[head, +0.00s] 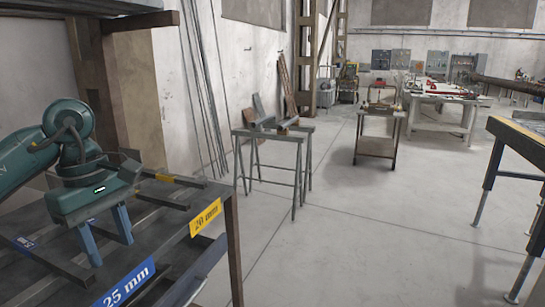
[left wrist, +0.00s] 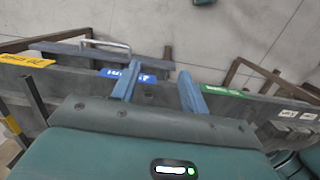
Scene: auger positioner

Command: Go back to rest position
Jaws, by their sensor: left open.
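My left gripper (head: 111,252) is teal with two blue fingers, set apart and pointing down over the dark metal rack (head: 232,222) at the left of the head view. Nothing shows between the fingers. In the left wrist view the same gripper (left wrist: 159,70) is open, with the rack's edge and its labels beyond the fingers. I cannot tell whether the fingertips touch the rack. My right gripper does not show in either view.
The rack carries a yellow "20 mm" label (head: 206,217) and a blue "25 mm" label (head: 125,284). A sawhorse stand (head: 271,137), a small cart (head: 376,147) and a workbench (head: 440,99) stand farther back. A table (head: 514,131) is at right. The middle floor is clear.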

